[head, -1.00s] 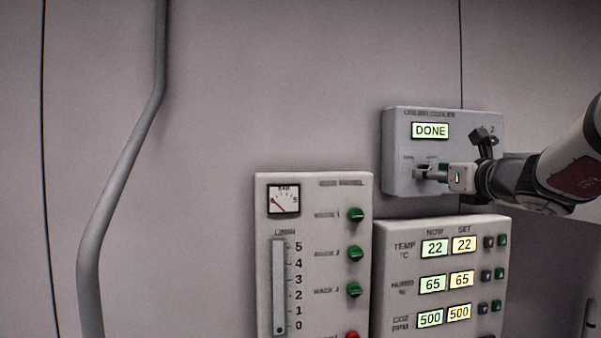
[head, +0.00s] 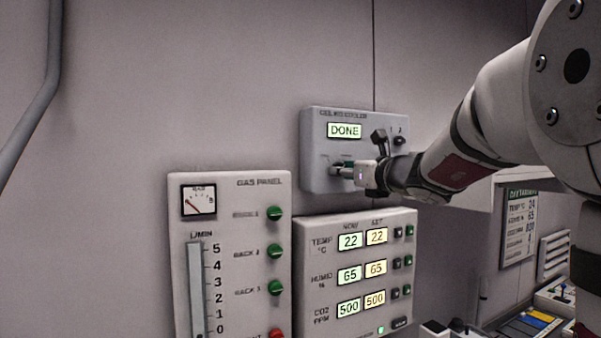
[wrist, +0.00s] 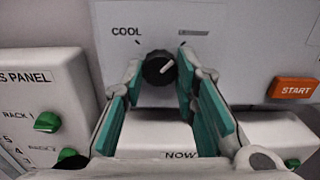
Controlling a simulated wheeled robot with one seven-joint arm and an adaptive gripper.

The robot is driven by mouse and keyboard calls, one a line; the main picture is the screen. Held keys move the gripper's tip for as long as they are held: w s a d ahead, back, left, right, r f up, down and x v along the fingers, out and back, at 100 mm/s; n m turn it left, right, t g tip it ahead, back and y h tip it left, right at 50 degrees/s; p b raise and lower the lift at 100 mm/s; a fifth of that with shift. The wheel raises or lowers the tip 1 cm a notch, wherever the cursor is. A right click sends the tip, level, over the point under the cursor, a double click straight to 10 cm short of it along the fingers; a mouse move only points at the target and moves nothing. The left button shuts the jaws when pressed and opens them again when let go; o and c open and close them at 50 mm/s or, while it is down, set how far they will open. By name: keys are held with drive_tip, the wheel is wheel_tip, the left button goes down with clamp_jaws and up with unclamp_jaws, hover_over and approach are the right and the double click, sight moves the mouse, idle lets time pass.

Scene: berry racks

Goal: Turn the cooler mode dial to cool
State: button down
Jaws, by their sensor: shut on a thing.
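The cooler box (head: 314,152) is a grey panel on the wall with a lit display (head: 345,131) reading DONE. My gripper (head: 345,171) is at its lower front. In the wrist view, the round black mode dial (wrist: 159,68) sits between my two teal-padded fingers (wrist: 160,75), which are shut on it from left and right. Its white pointer mark leans to the upper right, away from the word COOL (wrist: 127,32) at the upper left and toward a label (wrist: 193,33) too blurred to read. In the head view the dial is mostly hidden by my gripper.
An orange START button (wrist: 294,88) is right of the dial. Below the cooler is a panel (head: 322,222) with TEMP, HUMID and CO2 readouts. A gas panel (head: 230,183) with green knobs stands at the lower left. A sign (head: 519,228) hangs at the right.

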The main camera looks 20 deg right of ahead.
drive_tip(key=shift+w, duration=0.1)
drive_tip(key=n+b, duration=1.7)
drive_tip(key=b, duration=0.1)
drive_tip(key=shift+n+b, duration=0.3)
drive_tip(key=shift+b, duration=0.1)
drive_tip(key=c, duration=1.3)
unclamp_jaws()
drive_tip(key=shift+r, duration=0.1)
